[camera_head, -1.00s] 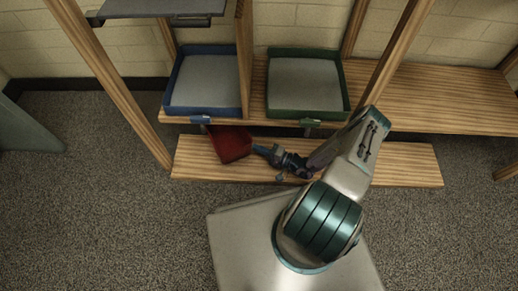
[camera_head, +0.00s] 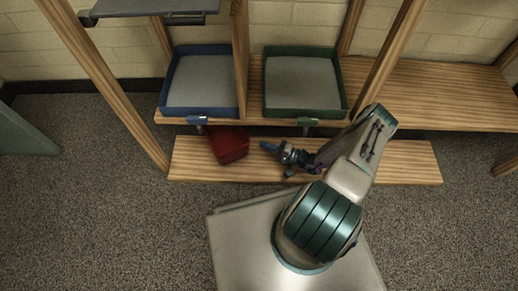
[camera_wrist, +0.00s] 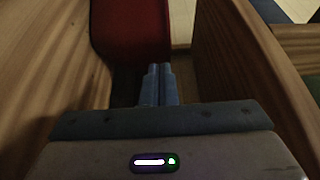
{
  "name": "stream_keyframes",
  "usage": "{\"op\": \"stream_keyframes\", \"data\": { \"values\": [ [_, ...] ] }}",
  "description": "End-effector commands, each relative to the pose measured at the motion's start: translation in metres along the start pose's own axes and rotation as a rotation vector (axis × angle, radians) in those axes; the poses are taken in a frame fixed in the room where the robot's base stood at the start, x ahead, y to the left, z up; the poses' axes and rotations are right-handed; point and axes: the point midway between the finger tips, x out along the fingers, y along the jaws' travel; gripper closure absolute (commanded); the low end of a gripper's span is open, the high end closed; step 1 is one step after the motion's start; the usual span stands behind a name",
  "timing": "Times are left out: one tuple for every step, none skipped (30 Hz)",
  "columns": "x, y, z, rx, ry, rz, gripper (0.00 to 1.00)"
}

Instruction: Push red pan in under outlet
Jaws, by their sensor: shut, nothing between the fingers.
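The red pan (camera_head: 229,147) sits on the lower wooden shelf, turned at an angle, below the blue tray. Its back part is hidden under the upper shelf edge. My gripper (camera_head: 268,147) is shut and empty, to the right of the pan with a gap between them in the head view. In the wrist view the shut fingers (camera_wrist: 160,85) point at the red pan (camera_wrist: 130,32), which fills the top middle. An outlet (camera_head: 201,121) with a blue handle hangs at the front of the blue tray (camera_head: 163,100); another outlet (camera_head: 305,124) hangs under the green tray.
The green tray (camera_head: 346,100) stands on the upper shelf, right of a wooden divider (camera_head: 240,60). Slanted wooden posts (camera_head: 110,90) flank the rack. The lower shelf (camera_head: 410,163) is bare to the right of my arm. Carpet lies in front.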

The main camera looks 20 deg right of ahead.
Motion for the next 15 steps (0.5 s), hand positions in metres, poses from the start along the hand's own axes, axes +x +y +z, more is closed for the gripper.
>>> {"op": "stream_keyframes", "data": {
  "values": [
    [-0.015, -0.003, 0.0, 0.001, 0.005, 0.002, 1.0],
    [-0.022, -0.003, 0.001, 0.002, 0.004, 0.002, 1.0],
    [-0.031, -0.003, 0.001, 0.002, 0.004, 0.002, 1.0],
    [-0.038, -0.003, 0.001, 0.001, 0.003, 0.002, 1.0],
    [-0.045, -0.003, 0.001, 0.001, 0.003, 0.002, 1.0],
    [-0.053, -0.003, 0.002, 0.001, 0.002, 0.001, 1.0],
    [-0.059, -0.003, 0.001, 0.001, 0.003, 0.002, 1.0],
    [-0.065, -0.002, 0.001, 0.001, 0.002, 0.002, 1.0],
    [-0.072, -0.002, 0.002, 0.002, 0.001, 0.001, 1.0],
    [-0.076, -0.002, 0.002, 0.002, 0.001, 0.001, 1.0],
    [-0.08, -0.002, 0.002, 0.002, 0.001, 0.0, 1.0],
    [-0.085, -0.001, 0.002, 0.001, 0.0, 0.001, 1.0],
    [-0.088, -0.001, 0.002, 0.001, 0.0, 0.001, 1.0],
    [-0.091, -0.001, 0.002, 0.001, 0.001, 0.001, 1.0],
    [-0.094, 0.0, 0.002, 0.002, 0.0, 0.0, 1.0]
  ]
}}
